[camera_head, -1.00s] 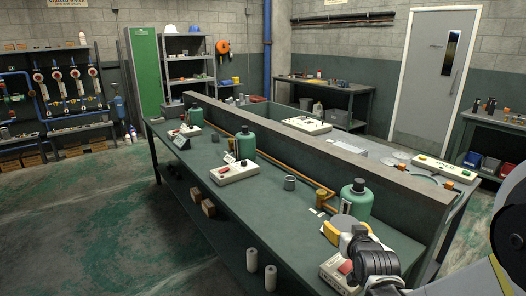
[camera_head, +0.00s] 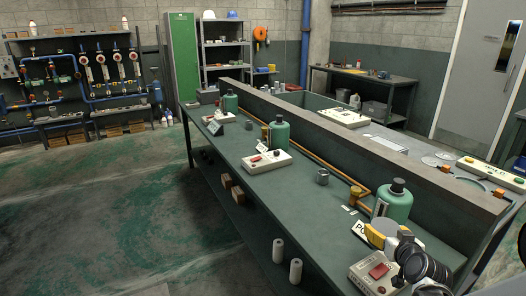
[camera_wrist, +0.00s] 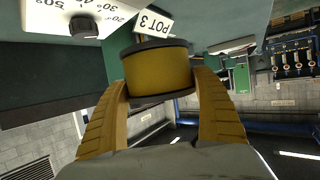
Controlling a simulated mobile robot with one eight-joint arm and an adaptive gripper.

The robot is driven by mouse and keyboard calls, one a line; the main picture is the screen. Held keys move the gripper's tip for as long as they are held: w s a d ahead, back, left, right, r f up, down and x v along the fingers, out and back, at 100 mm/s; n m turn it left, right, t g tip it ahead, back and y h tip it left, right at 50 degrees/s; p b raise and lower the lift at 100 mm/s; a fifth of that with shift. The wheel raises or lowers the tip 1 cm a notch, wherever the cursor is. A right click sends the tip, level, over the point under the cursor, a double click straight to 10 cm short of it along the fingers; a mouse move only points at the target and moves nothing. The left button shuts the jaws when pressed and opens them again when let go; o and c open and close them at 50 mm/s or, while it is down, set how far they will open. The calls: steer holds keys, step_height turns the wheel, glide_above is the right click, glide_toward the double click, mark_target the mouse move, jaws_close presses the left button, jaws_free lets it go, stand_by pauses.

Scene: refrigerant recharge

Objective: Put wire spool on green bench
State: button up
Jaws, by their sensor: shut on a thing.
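The wire spool (camera_wrist: 158,76), a yellow drum with dark rims, sits between the two yellow fingers of my gripper in the wrist view. My gripper (camera_head: 386,238) is shut on it. In the head view they show at the lower right, over or beside the near end of a long bench, with the spool mostly hidden by the gripper. The long bench (camera_head: 300,187) has a dark green top. Whether the spool touches anything below cannot be told.
A red-switched box (camera_head: 376,275) is close to my gripper. A POT 3 card (camera_wrist: 154,22) lies behind the spool. Green floor (camera_head: 110,210) is open at left.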

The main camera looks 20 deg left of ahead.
steer(key=shift+s+d+r, duration=0.1)
steer(key=shift+s+d, duration=0.05)
steer(key=shift+d, duration=0.2)
steer(key=w+a+f+b, duration=0.1)
steer(key=a+f, duration=0.1)
steer(key=a, duration=0.1)
steer(key=w+a+f+b, duration=0.1)
steer(key=a+f+b, duration=0.1)
steer(key=a, duration=0.2)
steer(key=w+a+f+b, duration=0.1)
steer(key=a+f, duration=0.2)
steer(key=a, duration=0.1)
steer(key=shift+b, duration=0.35)
step_height(320, 180, down, 4)
steer(key=shift+a+f+b, duration=0.1)
steer(key=shift+f+b, duration=0.1)
steer(key=shift+b, duration=1)
steer(key=shift+r, duration=0.2)
steer(key=shift+f, duration=0.1)
steer(key=o, duration=1.4)
